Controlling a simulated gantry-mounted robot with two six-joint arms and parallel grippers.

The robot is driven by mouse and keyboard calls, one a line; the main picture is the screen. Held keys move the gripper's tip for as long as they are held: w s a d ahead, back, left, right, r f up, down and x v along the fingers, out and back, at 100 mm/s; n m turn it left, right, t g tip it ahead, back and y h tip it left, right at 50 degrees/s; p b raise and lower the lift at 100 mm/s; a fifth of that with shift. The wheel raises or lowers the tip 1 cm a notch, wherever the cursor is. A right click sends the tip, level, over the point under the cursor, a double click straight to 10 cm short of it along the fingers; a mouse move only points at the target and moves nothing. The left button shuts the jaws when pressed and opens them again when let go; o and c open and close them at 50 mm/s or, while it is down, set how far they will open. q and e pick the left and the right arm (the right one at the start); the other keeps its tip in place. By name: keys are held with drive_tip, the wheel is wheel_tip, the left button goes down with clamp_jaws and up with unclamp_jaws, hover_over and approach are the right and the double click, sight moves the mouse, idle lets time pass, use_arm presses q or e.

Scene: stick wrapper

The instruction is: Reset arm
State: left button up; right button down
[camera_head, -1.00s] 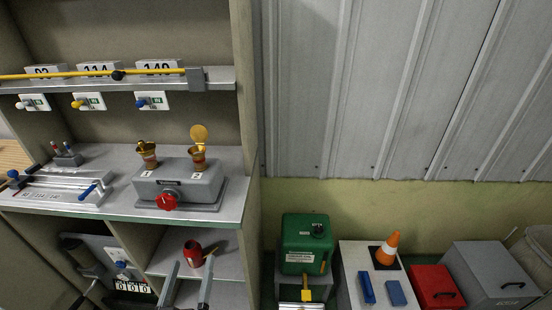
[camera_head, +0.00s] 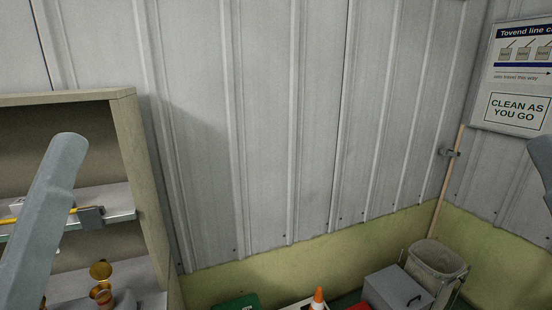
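A grey link of my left arm rises large at the left edge of the head view, in front of the shelf unit (camera_head: 140,175). A small part of my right arm shows at the right edge. Neither gripper's fingers are in view. The end of the yellow rod and its grey end block (camera_head: 90,217) are on the upper shelf, partly behind my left arm. Two gold cups (camera_head: 102,292) show at the bottom left, cut off below.
A corrugated grey wall (camera_head: 280,130) fills the middle. A grey bin (camera_head: 437,260), a grey box (camera_head: 395,287), an orange cone (camera_head: 318,298) and a green container (camera_head: 237,302) stand low. A pole (camera_head: 452,180) leans beside a wall sign (camera_head: 515,75).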

wheel_tip(320, 180, up, 32)
drive_tip(key=p, duration=2.8)
drive_tip(key=shift+p, duration=0.4)
drive_tip(key=shift+w, duration=0.1)
